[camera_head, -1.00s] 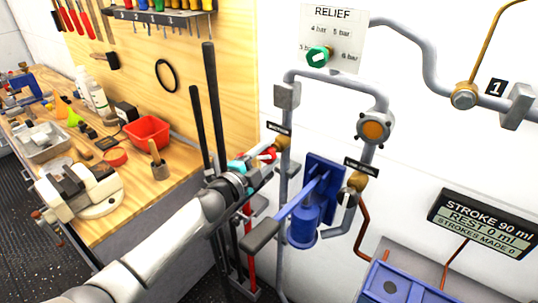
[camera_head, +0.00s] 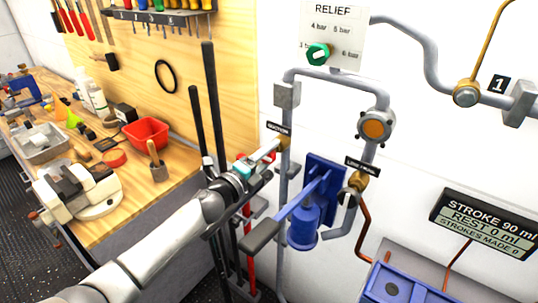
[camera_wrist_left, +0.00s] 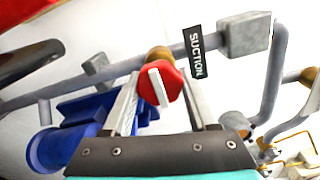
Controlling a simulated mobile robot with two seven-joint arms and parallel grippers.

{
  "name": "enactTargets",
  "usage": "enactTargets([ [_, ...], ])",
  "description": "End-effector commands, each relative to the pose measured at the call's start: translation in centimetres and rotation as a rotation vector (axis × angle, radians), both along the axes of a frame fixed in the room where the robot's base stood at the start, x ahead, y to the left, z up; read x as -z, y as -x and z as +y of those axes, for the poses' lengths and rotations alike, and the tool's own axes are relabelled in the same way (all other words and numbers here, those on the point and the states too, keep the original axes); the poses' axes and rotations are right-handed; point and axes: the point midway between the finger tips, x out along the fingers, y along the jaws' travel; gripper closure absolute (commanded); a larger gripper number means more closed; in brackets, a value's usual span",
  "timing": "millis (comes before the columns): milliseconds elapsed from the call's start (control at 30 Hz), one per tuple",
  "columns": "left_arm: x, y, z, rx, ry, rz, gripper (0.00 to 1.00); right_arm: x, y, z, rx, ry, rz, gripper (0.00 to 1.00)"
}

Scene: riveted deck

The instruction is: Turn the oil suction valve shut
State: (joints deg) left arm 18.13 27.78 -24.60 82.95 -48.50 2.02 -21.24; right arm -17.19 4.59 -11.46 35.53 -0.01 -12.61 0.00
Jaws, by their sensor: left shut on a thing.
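The suction valve's red knob (camera_wrist_left: 170,88) with a raised pale bar shows in the left wrist view, in front of a brass body and beside the black SUCTION label (camera_wrist_left: 195,52). My left gripper (camera_wrist_left: 158,78) has one finger on each side of the knob and is shut on it. In the head view my left gripper (camera_head: 268,150) reaches to the brass valve body (camera_head: 284,144) on the grey pipe, under the SUCTION label (camera_head: 279,128). The red knob is mostly hidden there by the fingers. My right gripper is not in view.
A blue hand pump (camera_head: 303,222) with a long lever stands just right of my left wrist. Dark upright rods (camera_head: 211,105) are close behind the arm. A relief panel with a green knob (camera_head: 318,54) is above. A wooden bench (camera_head: 110,220) is at left.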

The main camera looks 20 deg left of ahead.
Motion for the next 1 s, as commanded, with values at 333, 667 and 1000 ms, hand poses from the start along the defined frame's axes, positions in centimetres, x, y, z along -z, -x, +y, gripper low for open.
enactTargets([
  [333, 0.06, 0.02, 0.04, 0.0, -0.01, -0.002, 0.97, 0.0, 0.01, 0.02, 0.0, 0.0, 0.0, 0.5],
  [667, 0.04, 0.01, 0.02, 0.0, -0.006, -0.001, 0.11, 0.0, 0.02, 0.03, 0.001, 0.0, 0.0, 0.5],
  [1000, 0.08, 0.79, 0.34, 0.0, -0.005, -0.001, 0.11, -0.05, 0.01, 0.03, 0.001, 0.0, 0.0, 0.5],
])
